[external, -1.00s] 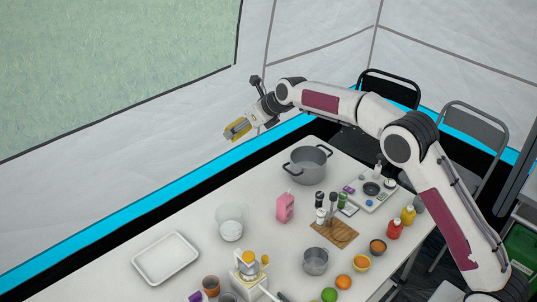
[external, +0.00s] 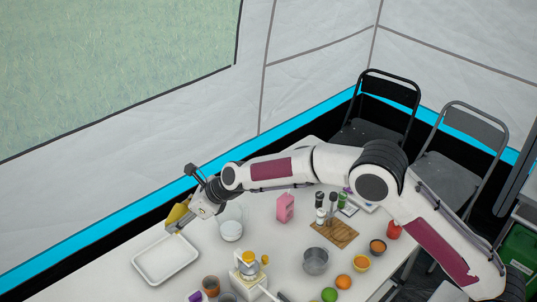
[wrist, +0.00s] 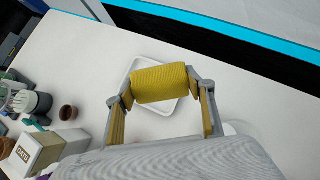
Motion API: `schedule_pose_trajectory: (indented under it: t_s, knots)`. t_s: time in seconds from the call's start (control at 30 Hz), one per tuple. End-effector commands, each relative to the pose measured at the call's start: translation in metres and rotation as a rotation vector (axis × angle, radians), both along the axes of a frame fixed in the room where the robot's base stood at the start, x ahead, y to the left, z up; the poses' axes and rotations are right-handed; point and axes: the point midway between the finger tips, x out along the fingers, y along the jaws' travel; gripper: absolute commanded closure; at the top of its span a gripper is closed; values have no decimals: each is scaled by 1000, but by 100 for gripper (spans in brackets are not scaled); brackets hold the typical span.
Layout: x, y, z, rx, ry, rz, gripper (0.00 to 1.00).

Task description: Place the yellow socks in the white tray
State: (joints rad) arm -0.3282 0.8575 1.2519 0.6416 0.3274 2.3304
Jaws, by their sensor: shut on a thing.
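The yellow socks (wrist: 160,83) are a rolled yellow bundle held between the fingers of my gripper (wrist: 160,88) in the wrist view. In the external view my gripper (external: 178,224) is above the far right edge of the white tray (external: 165,262), with part of the yellow socks (external: 177,213) showing beside the fingers. The white tray lies flat on the table. In the wrist view the tray (wrist: 139,65) lies below and behind the socks, partly hidden by them. The part of the tray that shows is empty.
A clear container (external: 231,230) stands just right of my gripper. A pink carton (external: 285,207) is farther back. The table (external: 105,280) left of the tray is clear.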

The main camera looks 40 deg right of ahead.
Motion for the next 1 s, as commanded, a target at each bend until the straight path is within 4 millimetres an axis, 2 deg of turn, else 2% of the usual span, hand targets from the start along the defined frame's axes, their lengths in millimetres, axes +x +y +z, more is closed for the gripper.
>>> schedule_pose_trajectory:
  t_s: [0.1, 0.23, 0.57, 1.0]
  knots:
    - [-10, 20, -12, 1, 1, 47, 63]
    - [-15, 31, -22, 2, 0, 89, 63]
    - [-10, 32, -22, 2, -3, 180, 63]
    - [-10, 32, -24, 2, -1, 185, 63]
